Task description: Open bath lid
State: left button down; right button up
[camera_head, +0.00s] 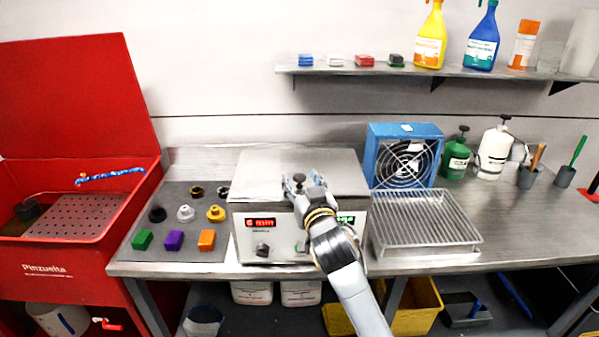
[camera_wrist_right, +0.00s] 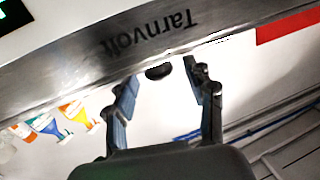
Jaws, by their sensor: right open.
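The bath (camera_head: 276,222) is a silver box on the bench with a red display and a green display on its front. Its flat metal lid (camera_head: 257,168) lies closed over the top. My right gripper (camera_head: 294,183) is above the lid near its front edge, and my right arm covers part of the front panel. In the right wrist view the two fingers (camera_wrist_right: 163,85) are apart, with a dark knob (camera_wrist_right: 158,71) showing between them. I cannot tell whether they touch it. A metal band (camera_wrist_right: 85,70) reads "Tarnvolt" upside down. My left gripper is not in view.
A blue fan box (camera_head: 373,150) and a wire rack (camera_head: 425,222) stand close right of the bath. A grey mat (camera_head: 184,250) with coloured blocks and fittings lies left. A red wash station (camera_head: 85,258) is further left. A shelf (camera_head: 440,71) with bottles hangs above.

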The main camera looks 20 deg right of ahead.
jog(key=shift+w, duration=1.1)
grip_shut()
